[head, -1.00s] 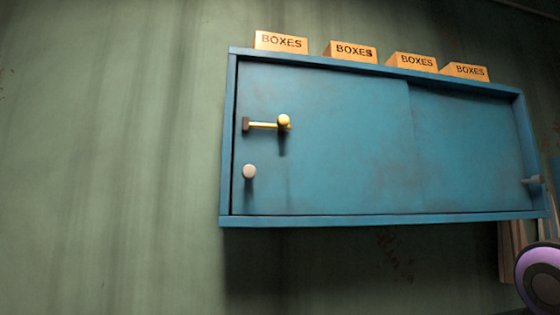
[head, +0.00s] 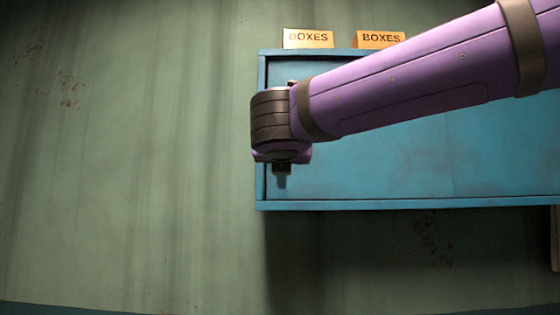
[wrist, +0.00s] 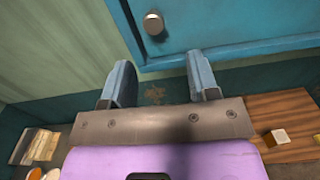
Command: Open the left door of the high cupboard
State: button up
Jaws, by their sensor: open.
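The blue high cupboard (head: 400,204) hangs on the wall, and its left door (head: 390,160) lies flat in the frame. My purple arm crosses in front of it in the head view. My gripper (wrist: 160,72) is open and empty, its two grey fingers apart.
Boxes (head: 308,38) stand on the cupboard's top. The green wall (head: 130,150) to the left is clear. Below, the wrist view shows a wooden surface (wrist: 285,105) with a small pale block (wrist: 277,137), and several items (wrist: 38,148) at lower left.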

jog(key=shift+n, duration=0.3)
jog(key=w, duration=1)
jog(key=shift+w+a+r, duration=0.2)
jog(key=shift+w+r, duration=0.05)
jog(key=shift+w, duration=0.1)
grip_shut()
